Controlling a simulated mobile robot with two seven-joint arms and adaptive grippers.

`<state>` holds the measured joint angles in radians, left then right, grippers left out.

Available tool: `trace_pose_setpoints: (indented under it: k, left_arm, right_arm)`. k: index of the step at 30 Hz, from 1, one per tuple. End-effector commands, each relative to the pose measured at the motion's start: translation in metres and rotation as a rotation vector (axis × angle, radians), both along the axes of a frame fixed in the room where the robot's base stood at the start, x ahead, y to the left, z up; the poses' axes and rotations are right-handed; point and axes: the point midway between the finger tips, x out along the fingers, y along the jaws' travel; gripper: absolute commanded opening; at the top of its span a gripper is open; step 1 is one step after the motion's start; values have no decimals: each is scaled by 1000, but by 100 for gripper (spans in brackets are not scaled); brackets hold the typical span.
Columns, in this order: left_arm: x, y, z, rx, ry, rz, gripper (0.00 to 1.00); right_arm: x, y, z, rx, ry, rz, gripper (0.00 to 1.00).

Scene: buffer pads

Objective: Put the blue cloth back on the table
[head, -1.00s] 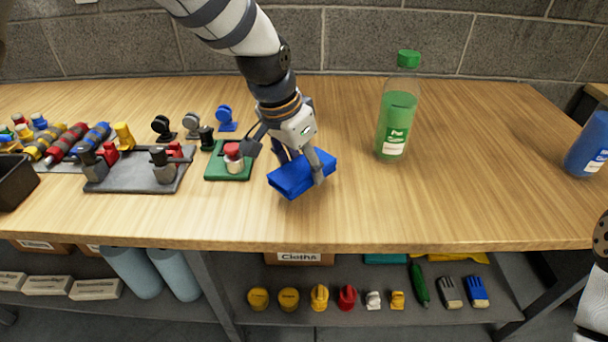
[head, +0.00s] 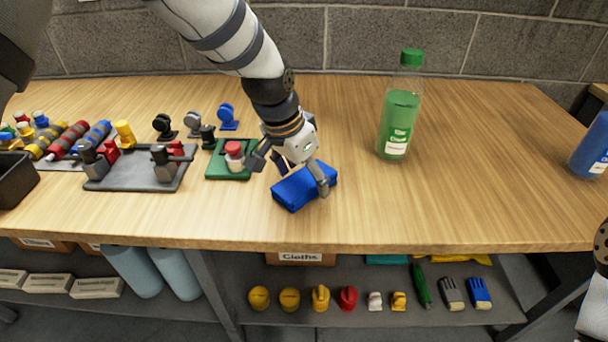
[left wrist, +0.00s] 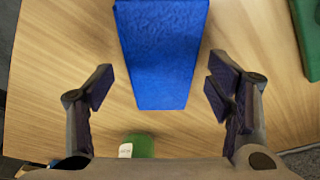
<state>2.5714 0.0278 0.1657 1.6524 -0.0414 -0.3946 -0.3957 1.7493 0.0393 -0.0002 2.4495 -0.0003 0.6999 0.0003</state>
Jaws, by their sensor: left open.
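The blue cloth (head: 302,188) is a folded block lying on the wooden table (head: 460,200), right of the green base. My left gripper (head: 292,174) is open just above it, one finger on each side in the head view. In the left wrist view the cloth (left wrist: 161,55) lies between and beyond the spread fingers of the gripper (left wrist: 158,90), with wood showing on both sides of it. The fingers do not touch it there. My right gripper is not in view; only a piece of an arm shows at the right edge.
A green bottle (head: 398,110) stands right of the cloth, and a blue bottle (head: 590,148) at the right edge. A green base with a red-topped part (head: 233,152) stands close left. A grey plate with fittings (head: 135,178) lies farther left. The table between the bottles is clear.

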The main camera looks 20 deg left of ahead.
Motion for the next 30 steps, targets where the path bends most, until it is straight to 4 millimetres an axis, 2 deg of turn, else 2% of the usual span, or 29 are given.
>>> trace_pose_setpoints:
  k: [6,12,17,30]
  left_arm:
    - [-12,8,59,0,-16,0,74]
    - [-25,15,102,0,-11,0,74]
    - [-31,17,115,0,-4,0,74]
    - [-31,17,114,0,1,0,74]
  right_arm:
    - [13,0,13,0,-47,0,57]
    - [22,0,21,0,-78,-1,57]
    - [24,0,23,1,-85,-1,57]
    - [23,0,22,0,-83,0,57]
